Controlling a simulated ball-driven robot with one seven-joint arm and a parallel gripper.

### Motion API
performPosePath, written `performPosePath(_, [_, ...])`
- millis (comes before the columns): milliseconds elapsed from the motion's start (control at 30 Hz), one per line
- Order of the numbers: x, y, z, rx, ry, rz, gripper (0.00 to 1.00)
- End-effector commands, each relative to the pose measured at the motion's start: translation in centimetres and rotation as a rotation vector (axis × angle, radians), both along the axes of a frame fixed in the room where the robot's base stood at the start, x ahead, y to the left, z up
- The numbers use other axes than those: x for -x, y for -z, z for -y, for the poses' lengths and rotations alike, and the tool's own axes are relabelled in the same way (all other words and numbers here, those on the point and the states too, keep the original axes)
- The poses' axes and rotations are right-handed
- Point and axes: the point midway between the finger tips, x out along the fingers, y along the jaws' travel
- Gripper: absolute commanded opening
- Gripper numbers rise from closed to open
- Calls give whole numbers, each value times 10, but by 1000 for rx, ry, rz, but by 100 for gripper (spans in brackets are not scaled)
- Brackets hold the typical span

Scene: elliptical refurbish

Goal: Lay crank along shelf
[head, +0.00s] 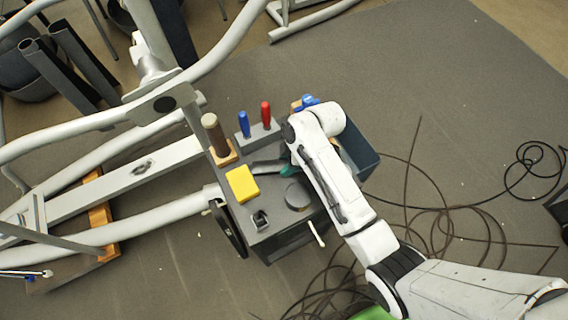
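My arm reaches in from the lower right, over a dark grey tool cart (268,205). Its wrist end is above the back right part of the cart top, and my gripper is hidden beneath it. A flat dark grey bar-like piece (268,166) lies or is held by the wrist, with a bit of green beside it; I cannot tell if it is the crank. A long black rounded piece (228,228) stands at the cart's left side; what it is, is unclear. No shelf can be told apart with certainty.
The cart top bears a yellow block (242,184), a brown cylinder (213,133) on a wooden base, blue (244,124) and red (266,113) handled tools, and a dark disc (298,195). A blue-grey bin (360,152) adjoins it. The elliptical frame (125,178) is left; cables (440,205) cover the right floor.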

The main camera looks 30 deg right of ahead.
Motion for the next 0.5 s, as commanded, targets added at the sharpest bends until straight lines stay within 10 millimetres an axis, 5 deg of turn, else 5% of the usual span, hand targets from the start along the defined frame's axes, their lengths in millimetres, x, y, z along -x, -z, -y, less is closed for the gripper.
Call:
performPosePath(400, [0, 0, 0, 0, 0, 0, 2])
performPosePath(500, [0, 0, 0, 0, 0, 0, 0])
